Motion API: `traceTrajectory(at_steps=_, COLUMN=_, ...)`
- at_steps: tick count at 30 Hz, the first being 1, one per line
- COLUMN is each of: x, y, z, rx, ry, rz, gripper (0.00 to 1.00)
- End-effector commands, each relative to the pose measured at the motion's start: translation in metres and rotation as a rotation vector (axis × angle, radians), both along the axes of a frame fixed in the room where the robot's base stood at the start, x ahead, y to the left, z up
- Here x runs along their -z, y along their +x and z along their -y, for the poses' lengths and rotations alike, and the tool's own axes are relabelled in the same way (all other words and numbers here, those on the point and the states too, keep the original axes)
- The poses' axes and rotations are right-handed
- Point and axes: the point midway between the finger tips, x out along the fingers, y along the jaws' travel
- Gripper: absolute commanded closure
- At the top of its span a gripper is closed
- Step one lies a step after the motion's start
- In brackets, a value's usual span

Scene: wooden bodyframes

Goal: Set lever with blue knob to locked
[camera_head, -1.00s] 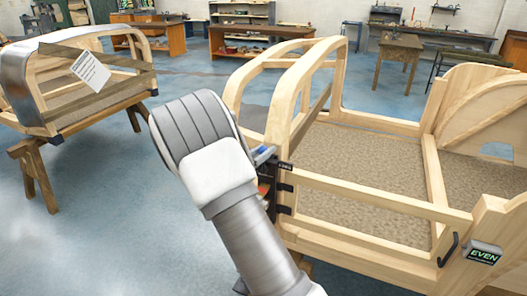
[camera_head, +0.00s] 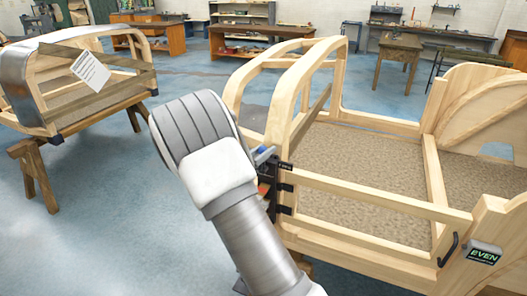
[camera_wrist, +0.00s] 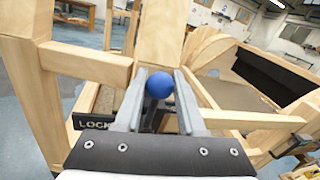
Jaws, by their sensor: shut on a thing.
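The blue knob (camera_wrist: 159,85) shows in the wrist view between the two grey fingers of my gripper (camera_wrist: 160,92), near their tips. My gripper is shut on it. The lever behind the knob is mostly hidden by the fingers and the black gripper body. A dark label (camera_wrist: 92,124) reading "LOCK" is partly covered at the left finger. In the head view, my gripper (camera_head: 264,155) is at the wooden bodyframe's (camera_head: 290,105) near-left post, largely hidden behind my wrist. The knob cannot be made out there.
The bodyframe has a low side rail (camera_head: 370,194), a black handle (camera_head: 448,249) and a sign reading "EVEN" (camera_head: 483,254) at the right. Another bodyframe stands on a wooden trestle (camera_head: 35,175) at the left. The blue floor between them is clear.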

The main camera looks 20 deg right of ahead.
Motion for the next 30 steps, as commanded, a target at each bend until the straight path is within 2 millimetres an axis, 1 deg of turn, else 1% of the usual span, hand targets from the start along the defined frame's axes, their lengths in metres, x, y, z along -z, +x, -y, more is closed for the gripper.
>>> traceTrajectory(at_steps=17, x=-0.001, y=0.002, z=-0.003, rx=-0.001, ry=-0.023, rz=-0.023, gripper=1.0)
traceTrajectory(at_steps=23, x=-0.001, y=0.008, z=-0.008, rx=-0.002, ry=-0.095, rz=-0.094, gripper=1.0)
traceTrajectory(at_steps=30, x=0.003, y=0.018, z=-0.02, rx=-0.003, ry=-0.24, rz=-0.24, gripper=1.0)
